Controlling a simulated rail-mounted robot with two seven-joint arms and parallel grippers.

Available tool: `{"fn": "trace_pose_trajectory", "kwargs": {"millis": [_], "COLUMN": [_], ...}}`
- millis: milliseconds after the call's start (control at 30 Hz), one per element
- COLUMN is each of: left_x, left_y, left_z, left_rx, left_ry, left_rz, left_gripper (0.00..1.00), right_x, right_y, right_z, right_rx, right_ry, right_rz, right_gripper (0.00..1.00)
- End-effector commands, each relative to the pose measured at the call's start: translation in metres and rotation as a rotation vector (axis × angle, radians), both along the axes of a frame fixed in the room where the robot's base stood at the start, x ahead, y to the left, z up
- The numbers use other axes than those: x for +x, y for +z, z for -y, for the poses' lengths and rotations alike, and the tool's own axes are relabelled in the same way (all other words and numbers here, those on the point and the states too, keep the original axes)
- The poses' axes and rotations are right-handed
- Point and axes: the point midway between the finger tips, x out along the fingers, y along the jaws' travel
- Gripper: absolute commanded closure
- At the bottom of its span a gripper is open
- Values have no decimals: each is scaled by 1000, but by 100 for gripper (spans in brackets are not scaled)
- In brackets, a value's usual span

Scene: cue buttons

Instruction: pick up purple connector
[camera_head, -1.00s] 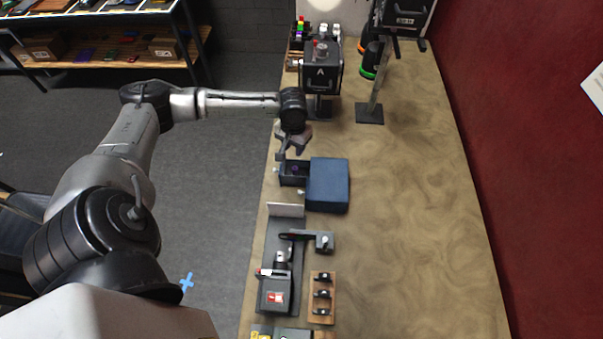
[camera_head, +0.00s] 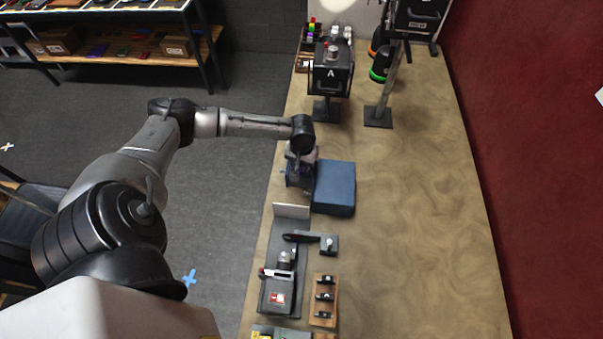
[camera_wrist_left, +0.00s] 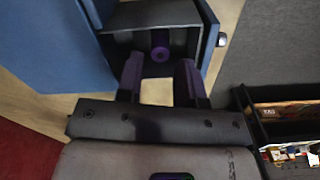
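The purple connector (camera_wrist_left: 160,47) sits inside the open dark drawer (camera_wrist_left: 125,17) of the blue box (camera_wrist_left: 55,45). In the head view the blue box (camera_head: 334,188) stands on the bench, and its drawer sticks out to the left, mostly covered by my gripper. My left gripper (camera_head: 299,166) is over the drawer. In the left wrist view my gripper (camera_wrist_left: 161,75) is open, its two fingers apart, pointing at the connector with nothing between them. The connector is just beyond the fingertips. The right gripper is out of view.
Nearer on the bench are a black lever piece (camera_head: 328,244), a grey device (camera_head: 277,290) and a wooden rack (camera_head: 323,300). Farther away is a black box marked A (camera_head: 331,75) on a stand. The bench's right side (camera_head: 420,220) is clear.

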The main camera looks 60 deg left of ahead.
Motion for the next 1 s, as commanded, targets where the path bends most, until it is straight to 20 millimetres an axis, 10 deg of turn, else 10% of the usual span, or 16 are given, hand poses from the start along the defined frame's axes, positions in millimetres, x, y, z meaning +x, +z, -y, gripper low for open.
{"fn": "trace_pose_trajectory", "kwargs": {"millis": [700,1000], "left_x": [0,0], "left_y": [-48,-47], "left_z": [-1,-1], "left_rx": [0,0], "left_ry": [-1,-1], "left_rz": [0,0], "left_gripper": [67,95], "right_x": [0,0], "right_y": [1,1], "right_z": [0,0], "right_rx": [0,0], "right_ry": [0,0], "right_rz": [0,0], "right_gripper": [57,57]}}
